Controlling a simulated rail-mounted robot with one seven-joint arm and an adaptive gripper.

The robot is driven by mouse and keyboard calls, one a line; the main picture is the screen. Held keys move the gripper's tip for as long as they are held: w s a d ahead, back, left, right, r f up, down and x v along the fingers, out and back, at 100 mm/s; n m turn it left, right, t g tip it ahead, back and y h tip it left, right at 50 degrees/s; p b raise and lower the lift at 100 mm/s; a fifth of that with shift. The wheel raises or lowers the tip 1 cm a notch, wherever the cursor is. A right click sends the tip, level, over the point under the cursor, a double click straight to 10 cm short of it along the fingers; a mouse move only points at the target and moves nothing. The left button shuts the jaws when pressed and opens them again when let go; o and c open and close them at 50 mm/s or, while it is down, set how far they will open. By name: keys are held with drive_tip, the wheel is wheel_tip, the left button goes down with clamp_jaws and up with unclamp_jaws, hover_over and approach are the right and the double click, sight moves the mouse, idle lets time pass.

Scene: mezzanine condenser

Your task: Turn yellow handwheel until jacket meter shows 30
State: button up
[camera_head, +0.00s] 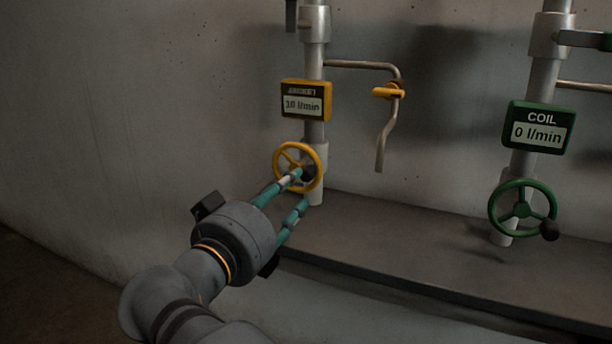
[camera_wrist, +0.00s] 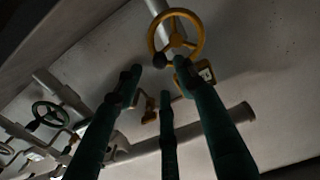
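The yellow handwheel (camera_head: 318,158) sits on the left vertical pipe, below the yellow-framed jacket meter (camera_head: 306,100). The meter shows two digits ending in 0, then l/min; its first digit is blurred. My gripper (camera_head: 300,189) has teal fingers spread apart, with tips at the wheel's lower front. In the wrist view the handwheel (camera_wrist: 176,40) is at the top, and its dark knob (camera_wrist: 158,60) shows between the left and right fingertips. A third finger is lower in the middle. I cannot tell whether any finger touches the wheel or knob.
A green handwheel (camera_head: 522,208) and a COIL meter (camera_head: 538,127) reading 0 l/min are on the right pipe. A thin bent pipe with a yellow lever (camera_head: 388,91) stands right of the jacket meter. A grey ledge (camera_head: 400,240) runs below the pipes. The left wall is bare.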

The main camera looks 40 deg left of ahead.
sight(305, 178)
drive_tip(key=w, duration=0.2)
drive_tip(key=w+a, duration=0.1)
drive_tip(key=w, duration=0.2)
drive_tip(key=w+p, duration=0.1)
drive_tip(key=w, duration=0.2)
drive_tip(key=shift+a, duration=0.2)
drive_tip(key=shift+c, duration=0.6)
clamp_jaws()
